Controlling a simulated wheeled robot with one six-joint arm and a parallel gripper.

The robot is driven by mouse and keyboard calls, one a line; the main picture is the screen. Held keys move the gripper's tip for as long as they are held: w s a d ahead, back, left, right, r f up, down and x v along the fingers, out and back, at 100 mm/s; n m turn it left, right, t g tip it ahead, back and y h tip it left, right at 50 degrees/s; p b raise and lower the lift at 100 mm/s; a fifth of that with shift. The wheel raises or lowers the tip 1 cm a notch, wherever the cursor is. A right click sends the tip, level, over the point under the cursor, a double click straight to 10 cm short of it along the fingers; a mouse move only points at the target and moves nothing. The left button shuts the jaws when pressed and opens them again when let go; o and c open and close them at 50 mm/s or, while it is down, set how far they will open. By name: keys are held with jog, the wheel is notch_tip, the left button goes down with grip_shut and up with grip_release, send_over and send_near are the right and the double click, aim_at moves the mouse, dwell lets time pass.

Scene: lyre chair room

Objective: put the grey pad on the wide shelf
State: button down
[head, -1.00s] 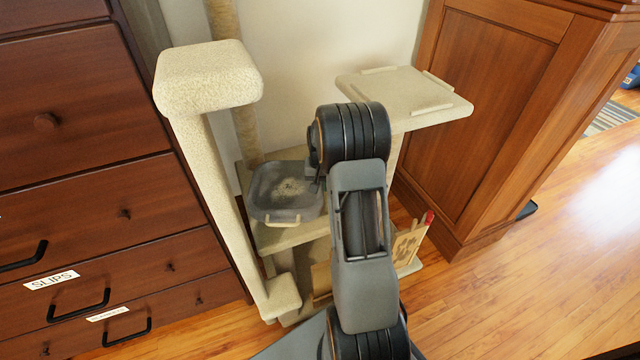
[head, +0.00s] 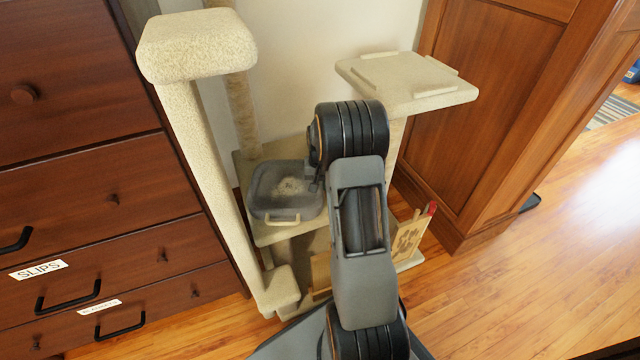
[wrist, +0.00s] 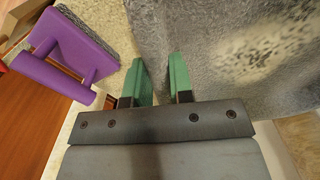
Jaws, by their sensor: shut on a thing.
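The grey pad (head: 265,202) has a raised rim, a pale speckled middle and a beige handle at its front. In the head view it is over the middle beige shelf (head: 270,237) of the cat tree; I cannot tell if it touches. My gripper (wrist: 160,80) has green fingers shut at the edge of the pad (wrist: 250,65), which fills the right of the wrist view. My arm hides the pad's right side in the head view. A higher shelf with low rails (head: 405,80) is at the right. I cannot tell which shelf is the wide one.
A purple handled thing (wrist: 65,50) lies left of my fingers in the wrist view. A beige post with a padded top (head: 195,45) stands left of the pad. Dark drawers (head: 75,130) stand left and a wooden cabinet (head: 480,110) right. Open floor (head: 540,270) is at lower right.

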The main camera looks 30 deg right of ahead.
jog(key=shift+f, duration=0.45)
jog(key=c, duration=0.9)
grip_release()
